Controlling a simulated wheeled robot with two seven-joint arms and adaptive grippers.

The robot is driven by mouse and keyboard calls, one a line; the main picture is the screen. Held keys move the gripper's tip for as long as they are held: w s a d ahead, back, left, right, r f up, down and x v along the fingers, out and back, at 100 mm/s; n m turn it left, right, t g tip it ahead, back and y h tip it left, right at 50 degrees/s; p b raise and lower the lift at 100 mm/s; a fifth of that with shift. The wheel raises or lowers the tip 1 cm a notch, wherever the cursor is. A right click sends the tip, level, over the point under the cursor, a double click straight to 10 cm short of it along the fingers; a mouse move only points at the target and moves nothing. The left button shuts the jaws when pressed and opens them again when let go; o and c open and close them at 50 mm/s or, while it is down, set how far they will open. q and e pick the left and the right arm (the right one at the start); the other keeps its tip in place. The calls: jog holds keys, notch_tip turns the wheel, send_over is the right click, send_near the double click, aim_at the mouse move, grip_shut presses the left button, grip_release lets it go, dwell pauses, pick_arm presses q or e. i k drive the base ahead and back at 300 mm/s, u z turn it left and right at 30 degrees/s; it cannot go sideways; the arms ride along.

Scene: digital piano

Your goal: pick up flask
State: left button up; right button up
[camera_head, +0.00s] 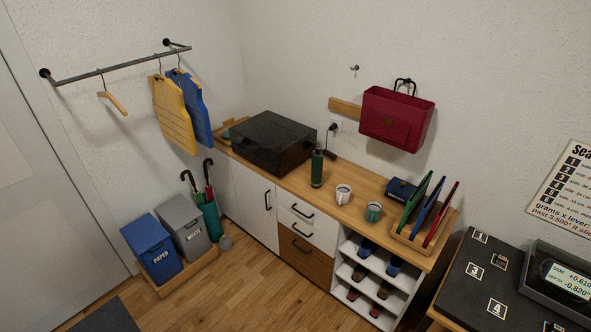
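A green flask (317,167) with a dark top stands upright on the wooden counter (295,184). It is just right of a large dark case and left of the white mug. Nothing covers it from this view. Neither of my grippers shows in the head view.
On the counter are a dark case (272,142), a white mug (343,194), a teal mug (373,212), a dark blue box (401,190) and a rack (424,238) of coloured folders. A red bag (396,118) hangs above. Bins (151,247) stand left; wooden floor (250,285) is open in front.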

aim_at(316, 160)
jog(key=u, duration=0.65)
jog(key=i, duration=1.4)
jog(key=z, duration=0.25)
